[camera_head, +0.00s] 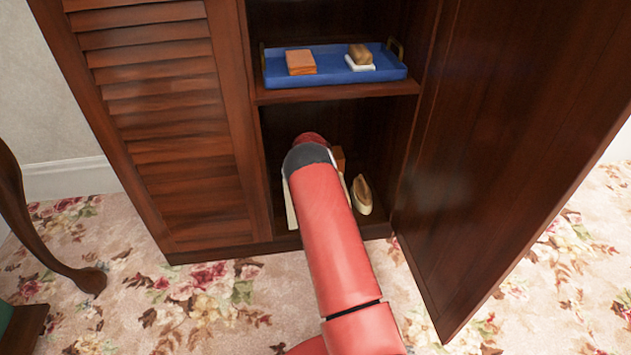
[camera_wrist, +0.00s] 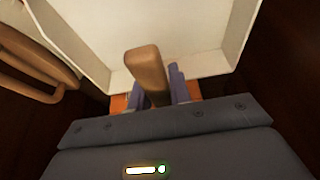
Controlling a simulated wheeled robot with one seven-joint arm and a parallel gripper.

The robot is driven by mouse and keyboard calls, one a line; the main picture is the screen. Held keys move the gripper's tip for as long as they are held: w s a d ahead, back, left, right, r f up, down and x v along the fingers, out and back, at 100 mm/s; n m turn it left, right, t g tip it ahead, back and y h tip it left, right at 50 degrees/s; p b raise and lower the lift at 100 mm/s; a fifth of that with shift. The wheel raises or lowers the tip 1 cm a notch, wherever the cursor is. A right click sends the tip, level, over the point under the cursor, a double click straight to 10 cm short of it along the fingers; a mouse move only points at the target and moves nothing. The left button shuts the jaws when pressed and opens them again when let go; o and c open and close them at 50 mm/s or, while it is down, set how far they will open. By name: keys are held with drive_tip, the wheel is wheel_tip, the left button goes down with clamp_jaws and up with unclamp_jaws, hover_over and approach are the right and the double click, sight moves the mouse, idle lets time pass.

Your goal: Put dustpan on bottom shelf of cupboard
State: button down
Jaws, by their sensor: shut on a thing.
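The dustpan (camera_wrist: 195,28) is a white pan with a brown wooden handle. In the wrist view my gripper (camera_wrist: 154,88) is shut on that handle, with a finger on each side. In the head view my arm reaches into the lower compartment of the open cupboard (camera_head: 185,140) and hides most of the dustpan; a pale edge of it (camera_head: 291,207) shows left of the arm. The bottom shelf (camera_head: 376,225) is the cupboard floor. I cannot tell whether the pan touches it.
A wooden brush (camera_head: 362,194) lies on the bottom shelf right of my arm, and an orange-brown object (camera_head: 338,158) is behind it. A blue tray (camera_head: 335,80) with small items stands on the shelf above. The open door (camera_head: 510,130) bounds the right side.

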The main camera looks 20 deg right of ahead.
drive_tip(key=c, duration=1.3)
unclamp_jaws()
drive_tip(key=p+v, duration=0.1)
drive_tip(key=v, duration=1.1)
drive_tip(key=shift+a, duration=0.1)
